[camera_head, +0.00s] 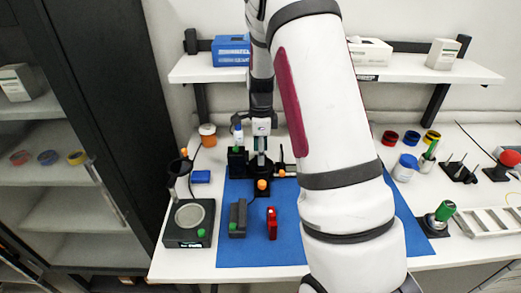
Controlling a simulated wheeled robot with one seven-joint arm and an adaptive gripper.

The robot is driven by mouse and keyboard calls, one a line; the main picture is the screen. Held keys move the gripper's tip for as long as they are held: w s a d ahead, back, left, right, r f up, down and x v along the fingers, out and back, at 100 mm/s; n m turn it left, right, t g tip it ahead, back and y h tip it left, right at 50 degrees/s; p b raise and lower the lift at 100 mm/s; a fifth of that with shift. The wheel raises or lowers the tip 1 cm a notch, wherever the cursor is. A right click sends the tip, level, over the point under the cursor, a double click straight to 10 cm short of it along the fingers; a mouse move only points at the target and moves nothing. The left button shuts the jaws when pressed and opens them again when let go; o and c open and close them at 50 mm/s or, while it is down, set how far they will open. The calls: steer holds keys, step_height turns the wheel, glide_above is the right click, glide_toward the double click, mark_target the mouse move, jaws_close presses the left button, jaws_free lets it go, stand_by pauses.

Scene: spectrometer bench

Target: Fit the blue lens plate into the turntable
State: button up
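My gripper (261,148) points down over a dark bench instrument with orange knobs (262,185) at the back middle of the blue mat. Its fingertips are at the instrument's top, with something pale greenish between or behind them. Whether it is open or shut on that is too small to tell. I cannot clearly make out the turntable within the instrument. I cannot identify the blue lens plate for certain. A small blue block (201,176) lies left of the mat, and a blue ring (411,138) stands at the back right; either may be something else.
On the blue mat (240,255) stand a dark grey block (238,218) and a red piece (272,223). A scale-like device (189,223) is to the left. Jars, stands and a white rack (495,222) fill the right. My arm hides the middle right.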

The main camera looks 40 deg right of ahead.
steer(key=shift+f, duration=0.85)
steer(key=o, duration=1.3)
step_height(320, 180, up, 12)
steer(key=shift+f, duration=0.1)
